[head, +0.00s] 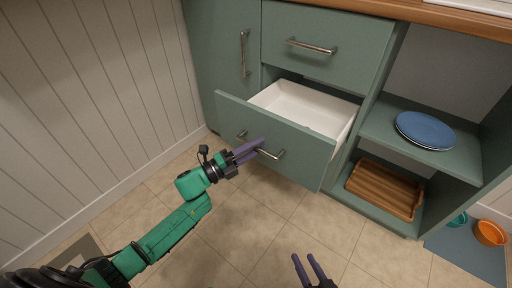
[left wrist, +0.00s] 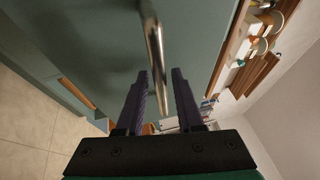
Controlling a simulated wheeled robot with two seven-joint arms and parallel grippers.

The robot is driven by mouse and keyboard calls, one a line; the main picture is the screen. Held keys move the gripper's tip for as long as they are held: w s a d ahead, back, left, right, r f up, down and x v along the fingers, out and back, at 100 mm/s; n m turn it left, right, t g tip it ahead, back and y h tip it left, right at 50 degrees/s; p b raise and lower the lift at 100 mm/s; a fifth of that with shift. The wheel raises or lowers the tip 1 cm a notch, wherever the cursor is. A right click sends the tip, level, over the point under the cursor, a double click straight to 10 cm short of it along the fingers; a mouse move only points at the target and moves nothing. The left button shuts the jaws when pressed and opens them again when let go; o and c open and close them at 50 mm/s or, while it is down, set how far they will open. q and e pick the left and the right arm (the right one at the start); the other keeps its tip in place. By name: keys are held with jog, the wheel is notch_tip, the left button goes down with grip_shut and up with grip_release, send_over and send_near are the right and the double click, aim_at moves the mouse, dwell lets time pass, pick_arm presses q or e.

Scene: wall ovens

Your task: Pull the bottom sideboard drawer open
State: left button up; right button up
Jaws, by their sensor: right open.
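The bottom drawer (head: 290,142) of the green sideboard stands pulled out, its white inside showing. Its metal bar handle (head: 270,154) is on the front; it also shows in the left wrist view (left wrist: 155,45). My left gripper (head: 260,148) is at this handle in the head view. In the left wrist view my left gripper's (left wrist: 159,72) purple fingers are apart, with the bar running between them; I see no clear contact. My right gripper (head: 309,260) is open and empty at the bottom edge of the head view, over the floor.
An upper drawer (head: 325,38) and a door with an upright handle (head: 244,54) are shut. Open shelves at right hold a blue plate (head: 425,130) and a wooden tray (head: 386,190). An orange bowl (head: 490,233) is at far right. The tiled floor before the drawer is clear.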

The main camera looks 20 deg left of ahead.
dwell(0.3)
pick_arm(q)
jog(key=p+v, duration=0.2)
jog(key=v, duration=1.2)
jog(key=shift+s+a+p, duration=0.15)
jog(key=shift+a+p, duration=0.1)
jog(key=shift+p, duration=0.1)
jog(key=shift+f, duration=0.1)
